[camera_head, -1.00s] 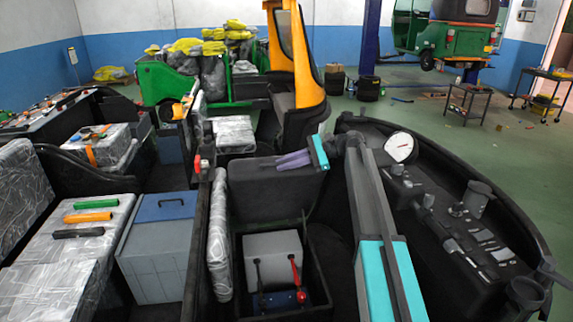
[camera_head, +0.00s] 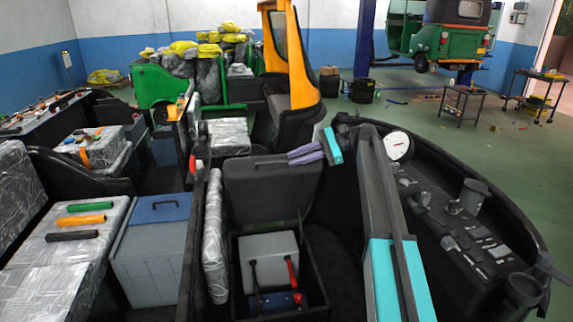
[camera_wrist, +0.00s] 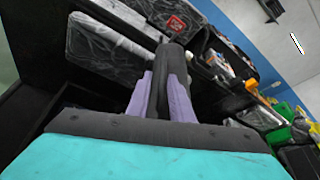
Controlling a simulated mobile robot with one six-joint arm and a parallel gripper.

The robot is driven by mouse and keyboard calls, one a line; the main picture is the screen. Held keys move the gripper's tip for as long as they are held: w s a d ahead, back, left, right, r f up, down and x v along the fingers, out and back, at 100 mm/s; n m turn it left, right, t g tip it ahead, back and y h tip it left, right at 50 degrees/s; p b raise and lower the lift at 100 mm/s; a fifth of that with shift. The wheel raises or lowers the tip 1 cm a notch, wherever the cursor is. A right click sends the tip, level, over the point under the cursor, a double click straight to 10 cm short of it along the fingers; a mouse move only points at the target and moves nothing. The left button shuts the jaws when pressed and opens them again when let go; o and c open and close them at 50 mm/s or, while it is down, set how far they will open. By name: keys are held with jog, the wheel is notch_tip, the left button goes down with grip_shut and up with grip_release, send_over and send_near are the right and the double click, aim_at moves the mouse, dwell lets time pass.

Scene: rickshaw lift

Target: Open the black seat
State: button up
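The black seat (camera_head: 272,190) stands raised like a lid in the head view, tilted up at the back of its open box (camera_head: 234,262). A grey battery-like block (camera_head: 270,246) with black and red clamps shows inside. My gripper (camera_head: 300,153), with purple fingers and a teal body, is at the seat's upper right edge. In the wrist view the fingers (camera_wrist: 161,98) are apart, on either side of a dark rounded part (camera_wrist: 168,62), likely the seat's edge. I cannot tell whether they touch it.
A grey box with a blue lid (camera_head: 152,255) and a wrapped seat (camera_head: 70,260) are on the left. A wrapped upright pad (camera_head: 214,240) stands beside the open box.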

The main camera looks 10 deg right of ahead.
jog(key=b+v, duration=0.1)
jog(key=v, duration=0.6)
jog(key=shift+d, duration=0.3)
